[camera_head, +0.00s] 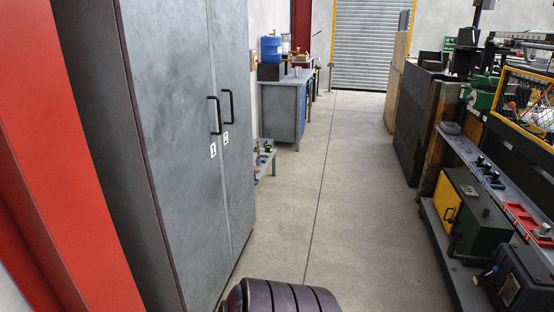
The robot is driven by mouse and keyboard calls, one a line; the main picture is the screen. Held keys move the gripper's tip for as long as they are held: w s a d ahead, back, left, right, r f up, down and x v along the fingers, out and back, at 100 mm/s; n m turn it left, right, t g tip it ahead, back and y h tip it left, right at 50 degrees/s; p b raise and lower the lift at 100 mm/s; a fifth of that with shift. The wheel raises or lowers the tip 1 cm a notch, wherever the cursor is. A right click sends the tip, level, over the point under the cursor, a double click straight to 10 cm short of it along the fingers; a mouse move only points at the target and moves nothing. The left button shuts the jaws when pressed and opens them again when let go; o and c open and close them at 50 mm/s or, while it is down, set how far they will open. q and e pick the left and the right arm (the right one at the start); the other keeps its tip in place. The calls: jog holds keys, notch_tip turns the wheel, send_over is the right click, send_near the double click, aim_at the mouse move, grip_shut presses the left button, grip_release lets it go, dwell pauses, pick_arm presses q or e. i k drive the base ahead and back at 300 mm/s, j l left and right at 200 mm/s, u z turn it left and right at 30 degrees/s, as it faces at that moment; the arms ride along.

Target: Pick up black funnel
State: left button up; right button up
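I cannot make out a black funnel in the head view. Small dark items stand on the far workbench (284,110) and on the machine at the right, but they are too small to tell apart. Neither of my grippers shows in this view.
A tall grey cabinet (175,130) with black handles stands close at the left, beside a red column (75,150). A blue container (271,49) stands on the far workbench. A long machine with a grey shelf (480,165) lines the right. The concrete floor (340,190) between is clear toward a roller shutter (365,45).

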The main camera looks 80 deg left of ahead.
aim_at(455, 240)
jog(key=u, duration=2.9)
jog(key=z, duration=1.45)
jog(key=i+z, duration=0.1)
jog(key=z, duration=0.2)
jog(key=i+j+z, duration=0.1)
jog(key=z, duration=0.25)
jog(key=i+j+z, duration=0.15)
jog(key=i+j, duration=0.15)
jog(key=i+j+z, duration=0.15)
jog(key=i+j, duration=0.15)
jog(key=i+j+z, duration=0.2)
jog(key=j, duration=0.2)
jog(key=i+j+z, duration=0.15)
jog(key=j, duration=0.3)
jog(key=i, duration=0.1)
